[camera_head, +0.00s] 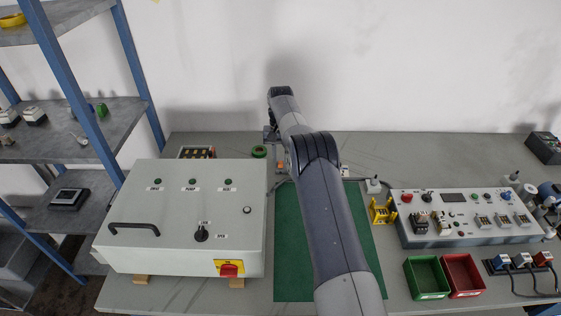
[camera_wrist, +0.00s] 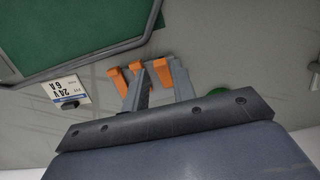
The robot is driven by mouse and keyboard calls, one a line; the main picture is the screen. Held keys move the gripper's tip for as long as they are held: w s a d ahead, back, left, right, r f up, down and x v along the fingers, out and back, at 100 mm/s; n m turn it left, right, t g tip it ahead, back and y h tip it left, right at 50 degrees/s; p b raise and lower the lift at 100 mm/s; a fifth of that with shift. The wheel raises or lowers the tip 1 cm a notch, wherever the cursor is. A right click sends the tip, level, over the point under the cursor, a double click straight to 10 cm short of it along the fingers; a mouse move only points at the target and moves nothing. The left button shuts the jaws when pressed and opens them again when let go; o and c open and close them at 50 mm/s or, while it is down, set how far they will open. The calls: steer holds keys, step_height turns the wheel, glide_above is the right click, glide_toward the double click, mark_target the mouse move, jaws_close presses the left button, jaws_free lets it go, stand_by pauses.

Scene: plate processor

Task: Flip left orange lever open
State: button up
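In the wrist view, orange pieces (camera_wrist: 163,72) on slanted grey bodies show just past the edge of my dark wrist housing. In the head view, a small orange patch (camera_head: 280,166) shows beside my arm, behind the white control box. My gripper (camera_head: 271,138) is low over the back of the table there, mostly hidden by my arm. Its opening and any contact with a lever cannot be made out.
A green mat (camera_head: 288,250) lies on the table. A white control box (camera_head: 180,258) stands at left. A label reading 24 V 6 A (camera_wrist: 65,90) lies near the mat. A green ring (camera_head: 259,151) is close by. A control panel (camera_head: 470,238) and green and red bins (camera_head: 427,296) are at right.

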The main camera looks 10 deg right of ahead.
step_height(320, 180, up, 8)
steer(key=w+p, duration=0.1)
steer(key=p, duration=0.3)
steer(key=shift+d+r, duration=0.1)
steer(key=shift+c, duration=0.3)
steer(key=f+y+b, duration=0.1)
steer(key=b, duration=0.1)
steer(key=s+f+y+b, duration=0.1)
steer(key=f, duration=0.1)
steer(key=shift+s+f+y+b, duration=0.15)
steer(key=shift+f+y+b, duration=0.05)
steer(key=shift+y+b, duration=0.2)
steer(key=s+a+f+t+y+b, duration=0.1)
steer(key=s+f+t+y+b, duration=0.15)
steer(key=y+b, duration=0.3)
steer(key=m+t+b, duration=1.1)
steer(key=m, duration=0.1)
glide_toward(281, 166)
steer(key=p+x, duration=0.1)
steer(key=x, duration=0.7)
steer(key=shift+d, duration=0.1)
